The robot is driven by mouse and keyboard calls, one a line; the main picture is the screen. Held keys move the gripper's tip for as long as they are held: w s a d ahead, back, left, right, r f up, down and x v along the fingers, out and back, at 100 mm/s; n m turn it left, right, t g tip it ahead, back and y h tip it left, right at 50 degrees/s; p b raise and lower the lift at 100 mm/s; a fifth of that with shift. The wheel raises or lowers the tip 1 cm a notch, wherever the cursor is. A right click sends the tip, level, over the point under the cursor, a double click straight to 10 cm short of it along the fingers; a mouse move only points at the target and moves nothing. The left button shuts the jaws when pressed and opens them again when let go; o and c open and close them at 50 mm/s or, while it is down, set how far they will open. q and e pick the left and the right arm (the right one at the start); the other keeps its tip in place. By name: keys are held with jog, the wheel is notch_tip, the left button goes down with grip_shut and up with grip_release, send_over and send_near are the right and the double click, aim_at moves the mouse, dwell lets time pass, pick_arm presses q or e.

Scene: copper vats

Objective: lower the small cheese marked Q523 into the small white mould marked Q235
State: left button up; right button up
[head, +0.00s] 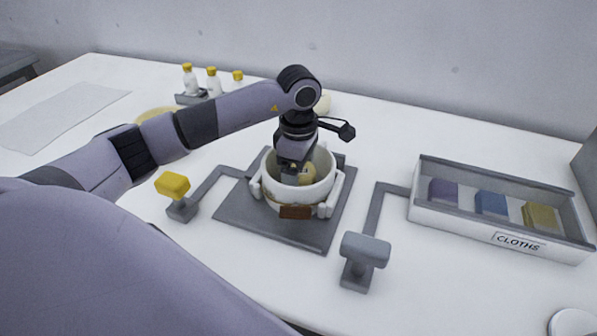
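The white mould (270,187) stands on a dark grey plate (300,232) mid-table, with a brown tag (295,212) on its front; no marking is legible on it. A small yellowish cheese (309,174) shows inside the mould, below the rim. My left gripper (291,172) reaches down into the mould from above, its dark fingers against or just beside the cheese. The fingertips are hidden by the mould's front wall and the cheese, so I cannot tell whether they grip it. My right gripper is not in view.
A yellow-topped stand (173,185) and a grey-topped stand (365,249) flank the plate. A tray labelled CLOTHS (460,226) is at the right.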

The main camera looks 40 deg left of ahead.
pick_arm(q)
jog(key=shift+f, duration=0.15)
jog(key=o, duration=1.1)
jog(key=shift+o, duration=0.2)
